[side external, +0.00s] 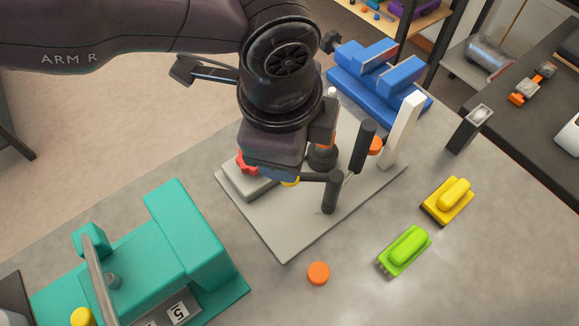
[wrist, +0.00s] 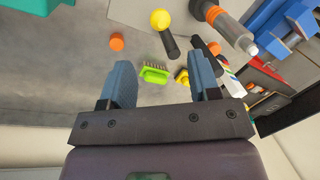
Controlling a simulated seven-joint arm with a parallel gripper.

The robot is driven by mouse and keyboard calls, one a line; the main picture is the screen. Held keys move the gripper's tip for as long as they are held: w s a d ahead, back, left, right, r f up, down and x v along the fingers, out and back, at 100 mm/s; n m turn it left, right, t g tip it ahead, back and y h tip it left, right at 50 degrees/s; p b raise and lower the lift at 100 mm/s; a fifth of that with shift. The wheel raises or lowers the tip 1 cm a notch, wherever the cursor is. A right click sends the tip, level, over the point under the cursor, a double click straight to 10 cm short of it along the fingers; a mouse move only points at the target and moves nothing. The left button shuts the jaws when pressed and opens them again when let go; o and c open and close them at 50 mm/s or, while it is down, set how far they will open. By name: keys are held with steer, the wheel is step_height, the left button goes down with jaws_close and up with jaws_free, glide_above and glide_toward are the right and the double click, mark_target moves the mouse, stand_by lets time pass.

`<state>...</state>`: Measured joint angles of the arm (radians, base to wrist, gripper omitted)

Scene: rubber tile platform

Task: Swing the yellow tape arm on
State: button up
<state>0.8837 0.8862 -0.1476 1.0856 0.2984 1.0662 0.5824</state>
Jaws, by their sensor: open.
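A yellow knob (wrist: 160,18) sits on the end of a dark arm (wrist: 170,44) in the wrist view. In the side external view only a sliver of yellow (side external: 291,182) shows beneath my gripper. The dark arm (side external: 315,177) reaches from there to a short dark post (side external: 331,195) on a grey base plate (side external: 285,238). My gripper (wrist: 160,76) is open, with two blue fingers apart and nothing between them. It hangs over the plate, and its fingertips (side external: 270,172) are mostly hidden from the side. I cannot tell whether it touches the yellow knob.
A red knob (side external: 243,164), a tall dark post (side external: 363,146) and a white post (side external: 402,130) stand on the plate. A teal machine (side external: 190,238) is at left. Green (side external: 405,250) and yellow (side external: 448,201) brushes and an orange disc (side external: 318,273) lie nearby. Blue blocks (side external: 378,80) stand behind.

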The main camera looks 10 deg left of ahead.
steer(key=f, duration=0.3)
steer(key=w+f, duration=0.1)
steer(key=f, duration=0.2)
steer(key=w+f, duration=0.1)
steer(key=f, duration=0.3)
steer(key=shift+d, duration=0.1)
jaws_close()
